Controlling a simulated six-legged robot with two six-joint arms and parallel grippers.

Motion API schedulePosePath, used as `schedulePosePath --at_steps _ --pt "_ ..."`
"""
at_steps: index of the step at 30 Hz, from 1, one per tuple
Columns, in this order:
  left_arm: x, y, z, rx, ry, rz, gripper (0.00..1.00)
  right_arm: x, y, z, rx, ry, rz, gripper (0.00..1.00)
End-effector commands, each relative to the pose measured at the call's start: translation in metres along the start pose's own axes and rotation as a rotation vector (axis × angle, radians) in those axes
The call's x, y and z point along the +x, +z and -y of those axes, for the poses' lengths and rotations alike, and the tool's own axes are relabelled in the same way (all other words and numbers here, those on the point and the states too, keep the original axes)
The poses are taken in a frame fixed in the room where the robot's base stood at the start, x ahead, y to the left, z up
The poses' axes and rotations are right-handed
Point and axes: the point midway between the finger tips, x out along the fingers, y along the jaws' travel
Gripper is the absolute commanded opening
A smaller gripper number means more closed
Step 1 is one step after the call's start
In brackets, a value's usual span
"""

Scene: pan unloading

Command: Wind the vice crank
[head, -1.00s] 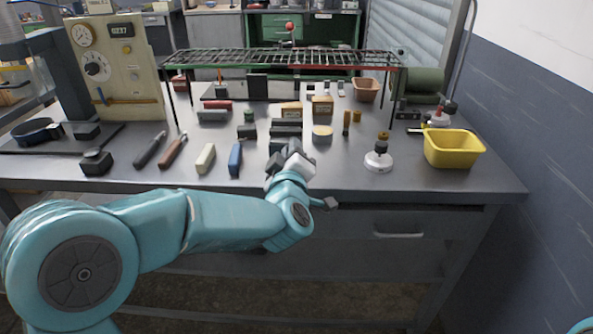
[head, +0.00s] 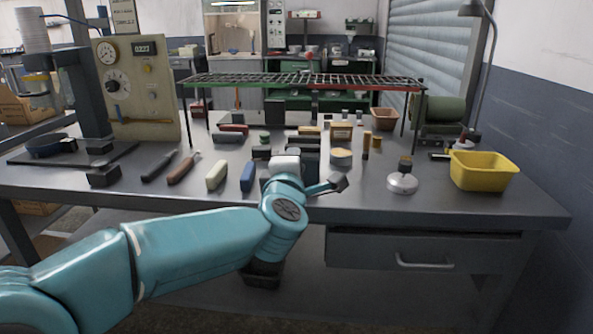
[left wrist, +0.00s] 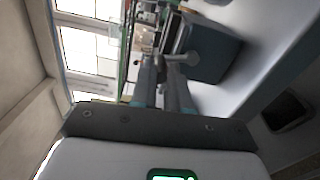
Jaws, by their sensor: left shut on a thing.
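My left gripper (head: 285,163) is at the front edge of the bench, in front of a dark block-like body (head: 302,143) that looks like the vice. My wrist hides most of the vice's front and the crank in the head view. In the left wrist view my left gripper's two fingers (left wrist: 164,78) close on a small metal part, which seems to be the vice crank (left wrist: 178,58). A dark grey-blue body (left wrist: 212,52) lies right beside the fingers there. My right gripper is not in view.
A wire rack (head: 305,81) spans the back of the bench. A yellow tub (head: 484,171) and a metal weight (head: 402,180) stand at the right. Handled tools (head: 184,168), a cream bar (head: 216,176) and a blue bar (head: 247,177) lie left of my wrist.

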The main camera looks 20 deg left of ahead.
Motion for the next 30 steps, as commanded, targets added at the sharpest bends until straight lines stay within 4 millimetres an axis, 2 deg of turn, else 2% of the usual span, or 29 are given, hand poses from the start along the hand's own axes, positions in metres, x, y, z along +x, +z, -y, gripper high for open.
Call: schedulePosePath --at_steps 6,20,21,23,30 --pt "0.0001 -0.0031 0.0010 -0.049 0.001 -0.003 0.00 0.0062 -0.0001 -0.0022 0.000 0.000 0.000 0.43" --pt "0.0001 -0.0033 0.0003 -0.059 0.001 -0.003 0.00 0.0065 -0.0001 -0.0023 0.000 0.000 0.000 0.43" --pt "0.0001 -0.0033 0.0003 -0.059 0.001 -0.003 0.25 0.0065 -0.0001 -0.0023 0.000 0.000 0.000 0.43" --pt "0.0001 -0.0032 0.0003 -0.059 0.001 -0.002 0.41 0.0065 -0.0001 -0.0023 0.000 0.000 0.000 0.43" --pt "0.0000 -0.0027 0.0005 -0.058 0.000 -0.001 0.41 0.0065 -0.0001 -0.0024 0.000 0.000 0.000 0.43"
